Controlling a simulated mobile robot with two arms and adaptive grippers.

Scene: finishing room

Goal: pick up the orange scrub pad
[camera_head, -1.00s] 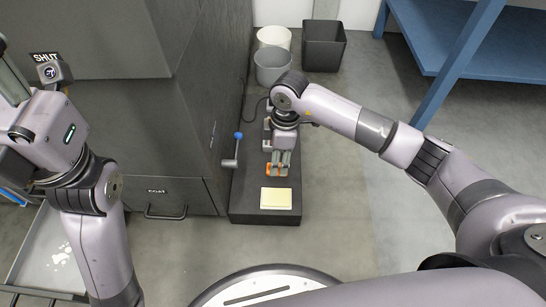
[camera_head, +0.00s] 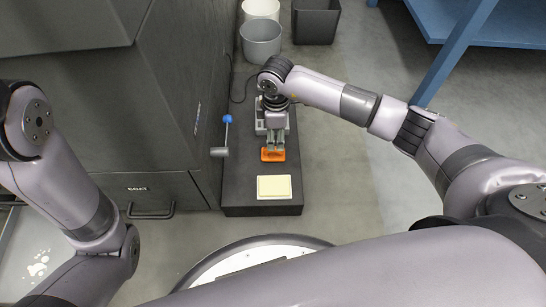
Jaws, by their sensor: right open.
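The orange scrub pad (camera_head: 265,156) lies on a low dark bench (camera_head: 236,180), beyond a pale yellow pad. My right gripper (camera_head: 273,149) points down at the orange pad, its fingertips over or at the pad's far part. The fingers are open and hide part of the pad; I cannot tell if they touch it. My left arm is at the left of the picture, and its gripper is outside the view.
The pale yellow block (camera_head: 274,187) lies on the near end of the bench. A blue-knobbed lever (camera_head: 226,133) sticks out from the dark cabinet (camera_head: 165,100) left of the bench. Grey bin (camera_head: 261,42) and black bin (camera_head: 316,22) stand beyond. Floor to the right is clear.

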